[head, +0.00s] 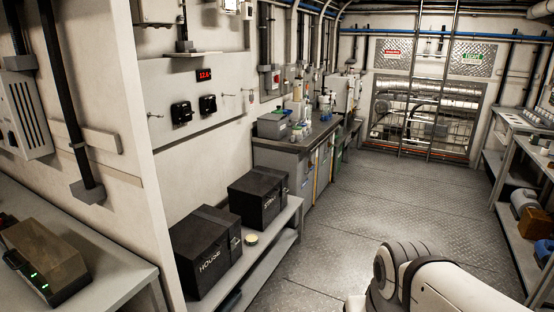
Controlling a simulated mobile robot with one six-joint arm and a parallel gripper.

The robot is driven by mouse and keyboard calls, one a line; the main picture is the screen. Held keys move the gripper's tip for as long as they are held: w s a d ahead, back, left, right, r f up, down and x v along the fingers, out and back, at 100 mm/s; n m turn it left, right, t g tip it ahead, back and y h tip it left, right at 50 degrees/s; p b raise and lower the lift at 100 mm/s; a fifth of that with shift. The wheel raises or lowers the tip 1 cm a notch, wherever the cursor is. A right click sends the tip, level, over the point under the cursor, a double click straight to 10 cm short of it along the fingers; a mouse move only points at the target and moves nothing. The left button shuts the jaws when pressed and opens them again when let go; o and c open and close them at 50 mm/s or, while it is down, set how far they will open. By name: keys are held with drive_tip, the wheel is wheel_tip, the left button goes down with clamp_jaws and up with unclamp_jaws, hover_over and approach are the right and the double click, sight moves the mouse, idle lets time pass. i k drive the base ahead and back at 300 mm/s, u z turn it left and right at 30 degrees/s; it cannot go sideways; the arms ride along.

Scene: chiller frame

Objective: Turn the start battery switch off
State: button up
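A light wall panel (165,92) on the left carries two black rotary switches side by side. The left switch (182,113) and the right switch (208,105) show no readable labels, so I cannot tell which is the start battery switch or how either knob is set. A small red-digit display (204,75) above them seems to read about 12.6. Below stand two black battery boxes: the nearer box (208,252) is marked HOUSE, and the lettering on the farther box (266,195) is too small to read surely. My gripper is not in view; only a white arm link of mine shows at bottom right.
The boxes stand on a low grey shelf (284,226) under the panel, with a small round tin (252,239) between them. A dark-topped counter (285,146) holds bins and bottles beyond. The metal floor (385,210) in the middle is clear. Shelving (518,190) lines the right.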

sight(212, 105)
drive_tip(key=u, duration=0.15)
drive_tip(key=i, duration=1.85)
drive_tip(key=u, duration=0.25)
drive_tip(key=i, duration=0.8)
drive_tip(key=u, duration=0.25)
